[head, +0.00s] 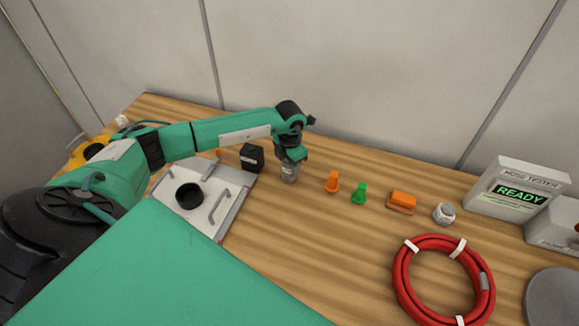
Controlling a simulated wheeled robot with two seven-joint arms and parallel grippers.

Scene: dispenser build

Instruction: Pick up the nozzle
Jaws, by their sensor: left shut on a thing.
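My left gripper (290,161) points down over the table, right of the black box, and is shut on a small grey, roughly cylindrical piece, the nozzle (289,174). The jaws cover the nozzle's upper part. Its lower end is at or close to the tabletop; I cannot tell whether it touches. My right gripper is not in view.
An orange cone-like piece (332,182), a green one (359,194), an orange block (402,202) and a grey-white fitting (444,213) stand to the right. A black box (252,157) and a metal tray (232,210) are left. A red hose coil (402,280) lies front right, below the hose tester (517,187).

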